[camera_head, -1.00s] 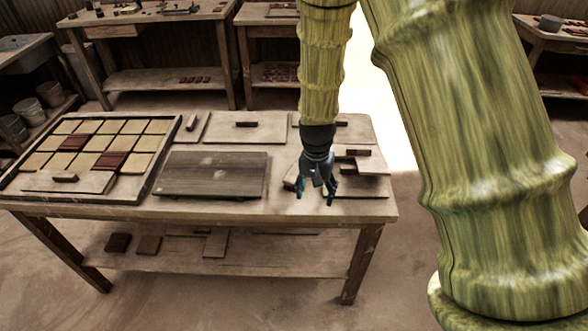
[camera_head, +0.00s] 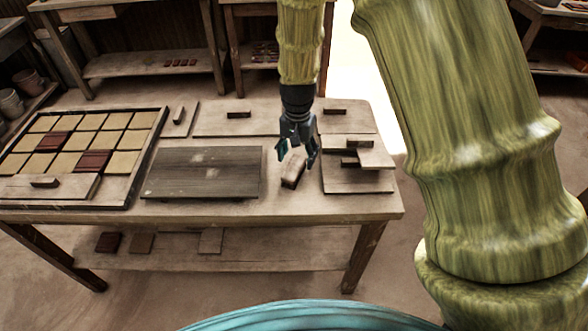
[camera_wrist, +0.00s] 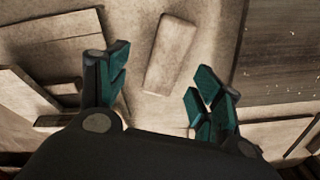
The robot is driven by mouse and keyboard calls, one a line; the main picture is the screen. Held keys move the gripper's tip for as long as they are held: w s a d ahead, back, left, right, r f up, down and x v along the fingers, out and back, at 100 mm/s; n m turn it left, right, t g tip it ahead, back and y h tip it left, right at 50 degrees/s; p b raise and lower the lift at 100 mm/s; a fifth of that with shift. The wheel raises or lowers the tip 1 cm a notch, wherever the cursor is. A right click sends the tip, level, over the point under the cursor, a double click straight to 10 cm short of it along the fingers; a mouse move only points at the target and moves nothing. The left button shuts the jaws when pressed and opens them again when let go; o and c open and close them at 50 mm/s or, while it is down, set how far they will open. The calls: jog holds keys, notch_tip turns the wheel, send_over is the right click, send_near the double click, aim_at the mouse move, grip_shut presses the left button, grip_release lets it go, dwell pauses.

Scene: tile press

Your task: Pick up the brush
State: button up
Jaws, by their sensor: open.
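A small pale wooden block with a dark side, which looks like the brush (camera_head: 293,171), lies on the table between the dark board and the stacked boards at right. I see no bristles clearly. My gripper (camera_head: 297,157) is open and empty above the table, just over the far end of the brush. In the wrist view the brush (camera_wrist: 171,54) shows as a pale, slightly tilted bar. It lies beyond and between the open teal fingers (camera_wrist: 164,88), apart from both.
The table (camera_head: 230,207) also holds a dark board (camera_head: 203,172), a framed tile tray (camera_head: 140,165) at left and stacked boards with dark handles (camera_head: 357,180) at right. A flat board with a handle (camera_head: 215,122) lies behind. Bare table surrounds the brush.

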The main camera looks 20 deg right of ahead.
aim_at(294, 166)
jog(key=shift+s+f, duration=0.1)
jog(key=shift+f, duration=0.1)
jog(key=f, duration=0.1)
jog(key=a+f+p, duration=0.1)
jog(key=f, duration=0.1)
jog(key=shift+f, duration=0.1)
jog(key=shift+d+f+p, duration=0.1)
jog(key=shift+f+p, duration=0.2)
jog(key=shift+f, duration=0.6)
jog(key=c, duration=1.3)
jog(key=shift+o, duration=0.2)
jog(key=shift+w+r, duration=0.1)
jog(key=shift+w, duration=0.1)
